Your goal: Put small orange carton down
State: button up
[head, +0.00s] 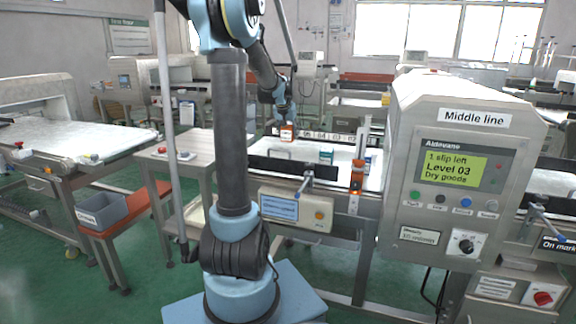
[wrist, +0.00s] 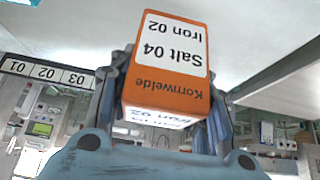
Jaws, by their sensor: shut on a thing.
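The small orange carton (wrist: 165,95) has a white label reading "Salt 04, Iron 02" and an orange band reading "Kornwelde"; its print is upside down in the wrist view. My gripper (wrist: 168,108) is shut on the carton, one finger on each side. In the head view my gripper (head: 287,122) holds the carton (head: 287,133) near the far left of the white conveyor belt (head: 300,155). I cannot tell whether the carton touches the belt.
Small cartons (head: 326,157) stand on the belt. A numbered strip (head: 330,137) runs along its far side. The "Middle line" detector cabinet (head: 460,170) stands at right. A side table (head: 178,150) and a grey bin (head: 101,208) are at left.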

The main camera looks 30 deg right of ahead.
aim_at(290, 140)
jog(key=shift+s+d, duration=0.35)
jog(key=shift+s, duration=0.25)
jog(key=shift+s+d+f, duration=0.1)
jog(key=shift+s+f, duration=0.05)
jog(key=shift+s, duration=0.05)
notch_tip(290, 140, down, 10)
jog(key=shift+r, duration=0.15)
jog(key=o, duration=1.1)
jog(key=shift+v, duration=6.05)
jog(key=shift+w, duration=0.15)
